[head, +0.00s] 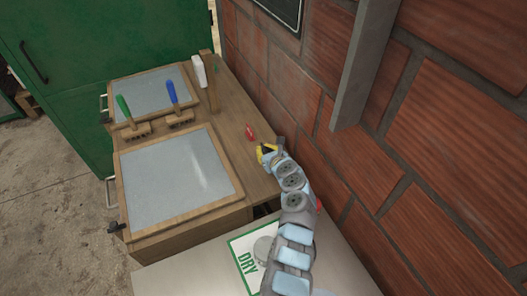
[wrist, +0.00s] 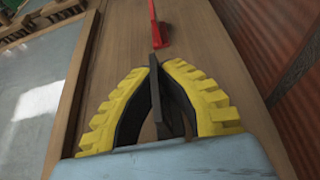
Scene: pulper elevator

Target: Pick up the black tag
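The black tag (wrist: 157,92) is a thin dark upright piece in the wrist view, between the two yellow fingers of my gripper (wrist: 158,68). The fingertips have closed in on it from both sides, and its far end pokes out just past them. Its lower part runs back between the fingers. In the head view my gripper (head: 267,151) is low over the right side of the wooden bench, close to the brick wall. The black tag cannot be made out clearly there.
A red tag (head: 250,132) stands on the wooden bench (head: 238,112) just beyond my gripper; it also shows in the wrist view (wrist: 159,28). A brick wall (head: 330,150) bounds the right.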

